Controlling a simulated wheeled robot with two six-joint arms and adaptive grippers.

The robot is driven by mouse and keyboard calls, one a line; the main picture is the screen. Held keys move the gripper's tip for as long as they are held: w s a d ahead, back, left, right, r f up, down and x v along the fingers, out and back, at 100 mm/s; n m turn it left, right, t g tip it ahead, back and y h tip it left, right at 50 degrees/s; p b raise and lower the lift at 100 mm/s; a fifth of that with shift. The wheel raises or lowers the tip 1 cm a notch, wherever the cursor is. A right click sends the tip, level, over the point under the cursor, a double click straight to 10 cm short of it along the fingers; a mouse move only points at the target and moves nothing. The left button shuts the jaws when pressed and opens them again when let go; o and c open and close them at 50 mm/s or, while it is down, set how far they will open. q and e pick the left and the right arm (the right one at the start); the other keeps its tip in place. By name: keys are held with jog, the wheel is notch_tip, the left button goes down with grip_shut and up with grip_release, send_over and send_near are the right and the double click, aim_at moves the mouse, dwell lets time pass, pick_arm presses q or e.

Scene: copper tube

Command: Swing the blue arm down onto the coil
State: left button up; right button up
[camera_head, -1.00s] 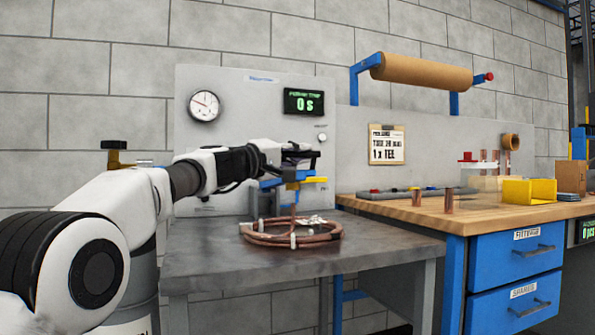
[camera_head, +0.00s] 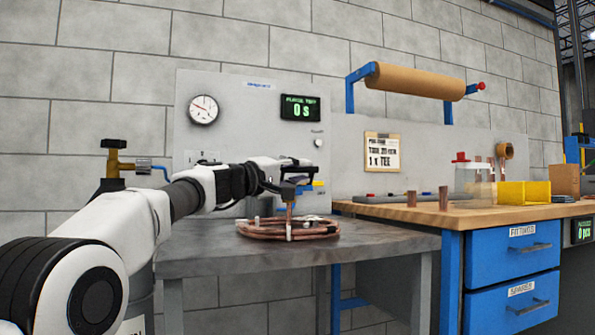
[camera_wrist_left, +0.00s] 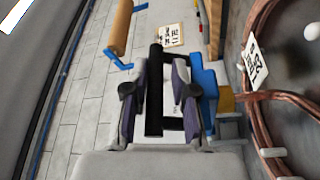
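The copper coil (camera_head: 268,229) lies flat on the grey table. Its tubing also shows at the right of the left wrist view (camera_wrist_left: 258,120), with a white tag. My left gripper (camera_head: 297,171) is above the coil in the head view. In the left wrist view my left gripper (camera_wrist_left: 155,98) has its two fingers on either side of a black bar (camera_wrist_left: 154,75). Whether they press on it is unclear. The blue arm (camera_wrist_left: 207,84) shows beside the right finger, with a yellow block (camera_wrist_left: 226,99). In the head view it is mostly hidden behind my gripper. My right gripper is out of view.
The grey panel carries a gauge (camera_head: 203,109) and a green display (camera_head: 300,107) reading 0 s. A wooden bench (camera_head: 400,213) with blue drawers (camera_head: 513,249) stands to the right, holding copper pieces and a yellow bin (camera_head: 524,193). A brass valve (camera_head: 115,165) is at left.

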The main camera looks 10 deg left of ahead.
pick_arm(q)
jog(key=shift+s+a, duration=0.1)
jog(key=shift+a, duration=0.05)
jog(key=v, duration=1.1)
jog(key=shift+s, duration=0.35)
jog(key=shift+a+f, duration=0.1)
jog(key=shift+a, duration=0.05)
